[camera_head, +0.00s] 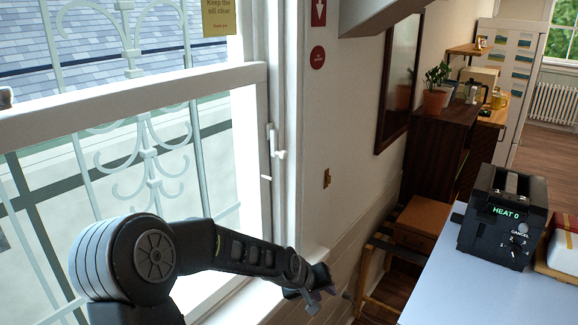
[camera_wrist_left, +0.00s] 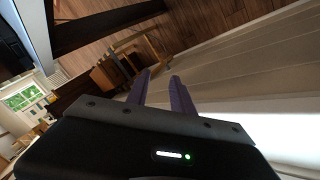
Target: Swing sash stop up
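A white lever-like fitting (camera_head: 276,145), which looks like the sash stop, is on the right jamb of the window in the head view. Its small handle points down and to the right. My left arm crosses the lower window, and my left gripper (camera_head: 318,291) is low by the sill's right end, below and right of the fitting, apart from it. In the left wrist view, the two purple fingers of the left gripper (camera_wrist_left: 160,76) stand apart with nothing between them. The fitting is not seen in the wrist view. My right gripper is not in view.
The window sash rail (camera_head: 140,98) crosses the left, with a metal grille outside. A small brass plate (camera_head: 326,178) is on the wall. A pale table (camera_head: 470,285) with a black toaster (camera_head: 503,218) stands right. Wall space near the jamb is clear.

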